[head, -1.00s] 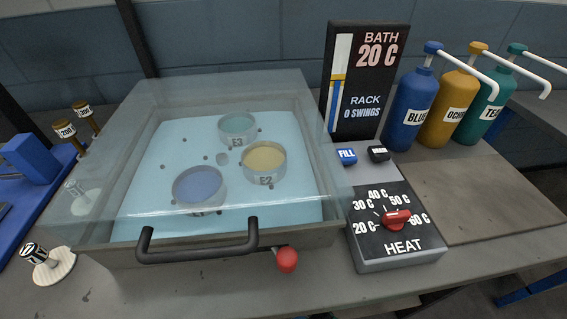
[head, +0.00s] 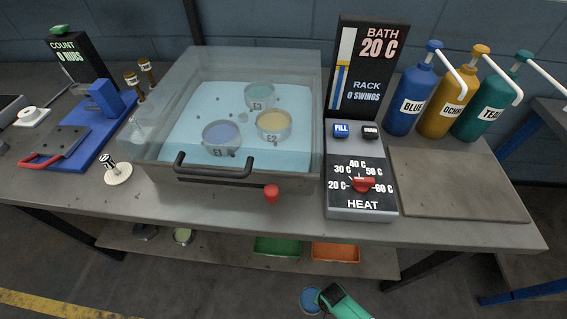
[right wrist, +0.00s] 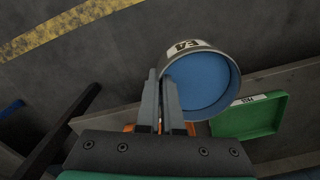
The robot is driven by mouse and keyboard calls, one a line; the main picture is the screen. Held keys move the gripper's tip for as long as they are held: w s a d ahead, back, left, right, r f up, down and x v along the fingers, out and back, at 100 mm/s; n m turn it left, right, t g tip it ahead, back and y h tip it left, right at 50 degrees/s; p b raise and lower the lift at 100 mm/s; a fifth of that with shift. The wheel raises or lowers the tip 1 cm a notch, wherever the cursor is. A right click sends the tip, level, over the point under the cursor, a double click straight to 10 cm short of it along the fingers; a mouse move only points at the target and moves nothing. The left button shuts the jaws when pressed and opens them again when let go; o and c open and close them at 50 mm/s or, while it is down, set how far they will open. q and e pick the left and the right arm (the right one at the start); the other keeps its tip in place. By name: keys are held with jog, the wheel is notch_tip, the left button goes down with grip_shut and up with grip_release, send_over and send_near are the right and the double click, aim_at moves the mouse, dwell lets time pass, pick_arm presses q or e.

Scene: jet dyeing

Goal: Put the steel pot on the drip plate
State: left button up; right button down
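The steel pot (right wrist: 203,48) labelled E4 holds blue liquid and is in the right wrist view. It shows as a small blue round (head: 311,299) at the bottom of the head view, in front of the table. My right gripper (right wrist: 161,85) has its fingers close together at the pot's rim, apparently pinching the wall. It enters the head view at the bottom (head: 330,296). A bare, flat grey-brown plate (head: 455,183), apparently the drip plate, lies at the table's right end in front of the dye bottles. My left gripper is out of view.
A clear-lidded bath (head: 235,165) with three pots stands left of the heat box (head: 360,190). Blue, ochre and teal pump bottles (head: 412,103) stand behind the plate. A lower shelf holds a green tray (head: 277,247) and an orange tray (head: 335,252).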

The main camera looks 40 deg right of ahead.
notch_tip(320, 180, up, 47)
jog(key=p, duration=4.4)
jog(key=shift+w+p, duration=0.15)
jog(key=shift+p, duration=0.15)
jog(key=shift+f, duration=0.1)
